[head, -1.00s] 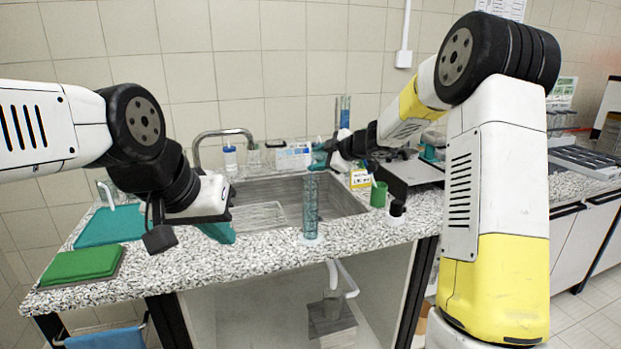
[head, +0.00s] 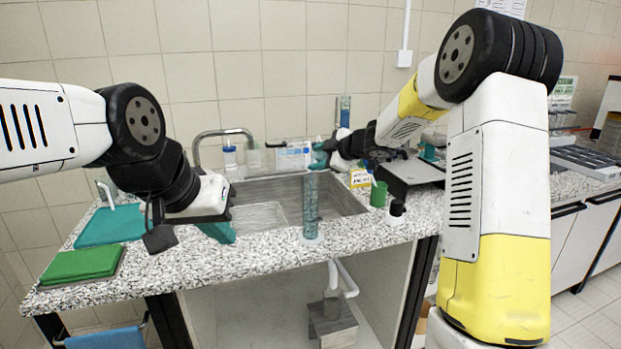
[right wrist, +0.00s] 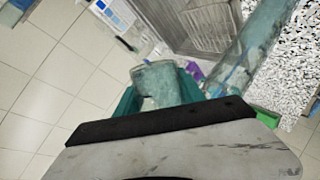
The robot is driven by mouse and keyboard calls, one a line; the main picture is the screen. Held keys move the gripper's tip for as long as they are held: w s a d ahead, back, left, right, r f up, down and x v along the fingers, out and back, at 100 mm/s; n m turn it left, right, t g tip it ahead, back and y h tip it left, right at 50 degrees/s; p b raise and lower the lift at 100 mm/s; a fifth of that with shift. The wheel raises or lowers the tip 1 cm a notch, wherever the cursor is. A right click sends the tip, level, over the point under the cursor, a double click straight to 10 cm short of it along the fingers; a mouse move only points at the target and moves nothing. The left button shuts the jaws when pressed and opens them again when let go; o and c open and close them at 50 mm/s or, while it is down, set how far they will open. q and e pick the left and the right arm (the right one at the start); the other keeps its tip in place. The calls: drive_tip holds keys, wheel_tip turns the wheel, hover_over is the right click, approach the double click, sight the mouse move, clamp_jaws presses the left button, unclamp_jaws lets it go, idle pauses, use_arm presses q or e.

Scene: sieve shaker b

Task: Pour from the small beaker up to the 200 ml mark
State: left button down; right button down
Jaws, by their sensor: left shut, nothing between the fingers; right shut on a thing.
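The small beaker (right wrist: 160,83), clear and pale teal-tinted, is held between the teal fingers of my right gripper (right wrist: 162,98) in the right wrist view. The amount of liquid in it is not readable. In the head view my right gripper (head: 319,158) is at the top of a tall clear cylinder (head: 311,208), and its fingers largely hide the beaker. The cylinder stands upright on the counter's front edge; it also shows in the right wrist view (right wrist: 248,52). Its marks and level are too small to read. My left gripper (head: 219,232) is shut and empty, left of the cylinder.
A sink (head: 265,197) with a tap (head: 222,134) lies behind the cylinder. A green pad (head: 82,263) and teal tray (head: 108,226) are at the left. A green cup (head: 378,194) and a small black-topped container (head: 397,209) stand to the right.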

drive_tip(key=shift+r+n+t+h, duration=0.4)
drive_tip(key=shift+r+n+t, duration=0.2)
drive_tip(key=shift+n, duration=0.2)
idle(3.0)
drive_tip(key=shift+f, duration=0.2)
idle(0.8)
drive_tip(key=shift+w+d+r, duration=0.1)
drive_tip(key=shift+r, duration=0.05)
drive_tip(key=shift+d, duration=0.1)
drive_tip(key=shift+a+f+m+g+y, duration=0.25)
drive_tip(key=shift+f+m+g+y, duration=0.3)
drive_tip(key=shift+m, duration=0.25)
